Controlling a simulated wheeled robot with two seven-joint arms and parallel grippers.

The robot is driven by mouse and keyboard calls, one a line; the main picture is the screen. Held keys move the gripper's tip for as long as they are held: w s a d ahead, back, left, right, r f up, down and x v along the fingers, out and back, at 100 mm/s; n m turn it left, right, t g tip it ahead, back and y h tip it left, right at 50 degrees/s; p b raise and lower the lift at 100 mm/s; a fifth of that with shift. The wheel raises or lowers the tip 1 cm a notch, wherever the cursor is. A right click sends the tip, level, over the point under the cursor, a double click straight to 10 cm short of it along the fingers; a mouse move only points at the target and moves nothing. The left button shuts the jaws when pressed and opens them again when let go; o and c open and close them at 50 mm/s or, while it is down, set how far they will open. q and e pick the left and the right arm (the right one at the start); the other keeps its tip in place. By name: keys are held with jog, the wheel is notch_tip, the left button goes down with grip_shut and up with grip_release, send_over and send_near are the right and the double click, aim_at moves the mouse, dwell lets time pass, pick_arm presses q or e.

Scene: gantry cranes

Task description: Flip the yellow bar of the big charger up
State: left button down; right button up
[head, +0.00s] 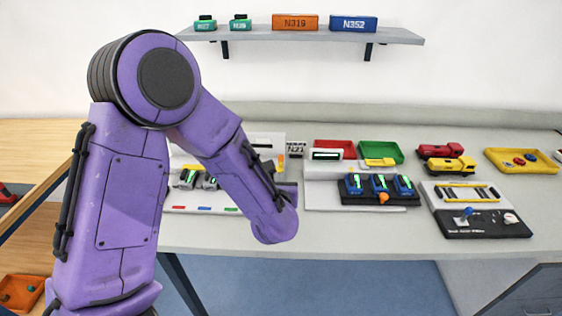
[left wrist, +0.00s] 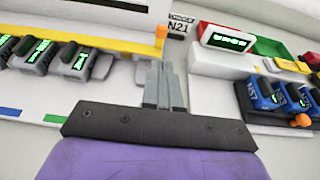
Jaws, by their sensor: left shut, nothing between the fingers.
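The large white charger (head: 201,209) stands at the left of the bench, partly hidden behind my left arm. In the left wrist view its yellow bar (left wrist: 112,44) runs behind a row of grey devices (left wrist: 78,60) with green displays. An orange knob (left wrist: 161,32) sits at the bar's right end and also shows in the head view (head: 281,161). My left gripper (left wrist: 160,68) is shut and empty, its fingertips just below and beside the knob; I cannot tell whether they touch. The arm hides its fingers in the head view. My right gripper is not in view.
A smaller charger (head: 350,202) with blue devices and another orange knob stands to the right. An N21 block (left wrist: 180,24) stands behind the fingertips. The bench's front edge is clear.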

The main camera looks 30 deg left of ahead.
aim_at(281, 159)
pick_arm(q)
jog(key=p+x, duration=0.1)
jog(key=x, duration=0.2)
jog(key=p+x, duration=0.1)
jog(key=x, duration=0.2)
jog(key=r+x, duration=0.1)
jog(key=x, duration=0.2)
jog(key=shift+w+a+p, duration=0.1)
jog(key=shift+w+p, duration=0.15)
jog(key=shift+p, duration=0.15)
